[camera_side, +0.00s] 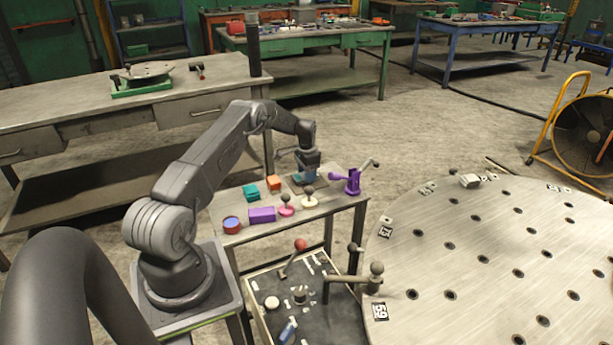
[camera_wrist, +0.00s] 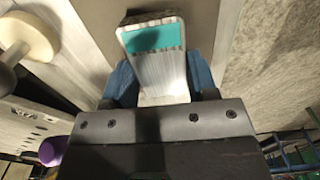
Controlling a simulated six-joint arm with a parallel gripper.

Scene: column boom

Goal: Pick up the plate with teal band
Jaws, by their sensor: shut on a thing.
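The plate with teal band (camera_wrist: 160,70) is a pale metal piece with a teal stripe near its far end, seen in the wrist view. My gripper (camera_wrist: 162,84) has its blue fingers on either side of the plate and is shut on it. In the side view my gripper (camera_side: 306,174) is low over a brown pad (camera_side: 316,187) on the small table. The plate is mostly hidden there by the gripper. I cannot tell whether the plate touches the pad.
The small table (camera_side: 333,205) also holds a teal block (camera_side: 250,192), an orange block (camera_side: 273,182), a purple block (camera_side: 261,215), a pink-based knob (camera_side: 287,208), a cream-based knob (camera_side: 309,201), a red-and-blue cylinder (camera_side: 232,225) and a purple clamp (camera_side: 353,182) right of my gripper.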

